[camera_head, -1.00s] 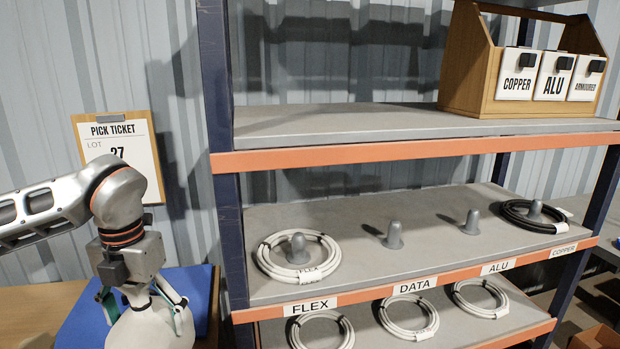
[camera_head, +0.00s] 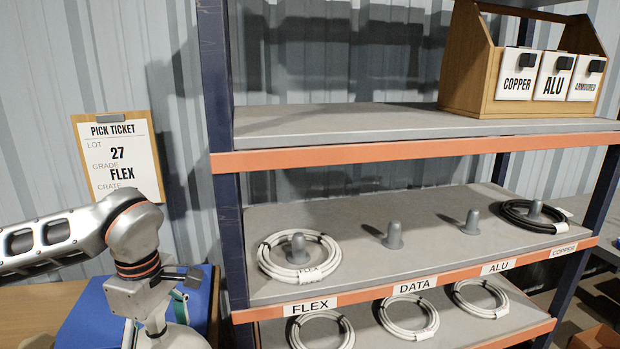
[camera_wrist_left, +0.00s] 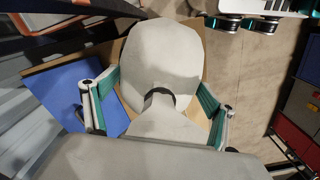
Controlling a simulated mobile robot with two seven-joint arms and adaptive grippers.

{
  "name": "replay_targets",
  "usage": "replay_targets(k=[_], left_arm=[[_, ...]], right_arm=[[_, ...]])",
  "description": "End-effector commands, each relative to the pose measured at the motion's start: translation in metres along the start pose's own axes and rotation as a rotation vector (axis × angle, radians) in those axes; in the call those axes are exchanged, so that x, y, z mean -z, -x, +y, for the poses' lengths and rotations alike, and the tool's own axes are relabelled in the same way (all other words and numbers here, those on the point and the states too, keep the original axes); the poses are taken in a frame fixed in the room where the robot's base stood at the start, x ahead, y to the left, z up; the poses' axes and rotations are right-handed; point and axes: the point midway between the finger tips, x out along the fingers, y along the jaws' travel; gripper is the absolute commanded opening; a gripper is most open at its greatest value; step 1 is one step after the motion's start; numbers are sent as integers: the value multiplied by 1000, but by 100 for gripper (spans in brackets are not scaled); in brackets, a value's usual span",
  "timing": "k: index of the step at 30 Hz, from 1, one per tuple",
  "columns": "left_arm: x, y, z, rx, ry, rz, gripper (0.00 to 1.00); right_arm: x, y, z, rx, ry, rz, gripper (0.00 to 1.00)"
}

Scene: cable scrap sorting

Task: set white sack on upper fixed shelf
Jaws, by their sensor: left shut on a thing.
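The white sack (camera_head: 180,338) is at the bottom left of the head view, mostly cut off by the frame's lower edge. In the left wrist view the sack (camera_wrist_left: 165,60) fills the middle, with its narrow neck between my fingers. My left gripper (camera_head: 158,322) is shut on the sack, and its green-padded fingers lie on both sides of it in the wrist view (camera_wrist_left: 158,105). The upper fixed shelf (camera_head: 330,122) is a grey board with an orange front beam, right of and above the gripper. My right gripper is not in view.
A wooden caddy (camera_head: 470,65) with labelled boxes stands on the upper shelf's right end; its left and middle are bare. A blue rack post (camera_head: 216,100) borders the shelf. The lower shelf (camera_head: 350,265) holds pegs and cable coils. A pick ticket (camera_head: 117,160) hangs left.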

Motion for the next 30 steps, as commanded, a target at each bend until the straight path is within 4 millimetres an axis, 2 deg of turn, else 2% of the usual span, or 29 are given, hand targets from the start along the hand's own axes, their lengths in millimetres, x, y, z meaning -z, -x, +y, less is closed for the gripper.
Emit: replay_targets(k=[18,24,30], left_arm=[[-20,-24,-8,-10,-1035,-8,34],[-24,-29,-10,-14,-1257,-10,34],[-25,-30,-10,-17,-1349,-10,34]], right_arm=[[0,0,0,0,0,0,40],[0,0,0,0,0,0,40],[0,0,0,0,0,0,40]])
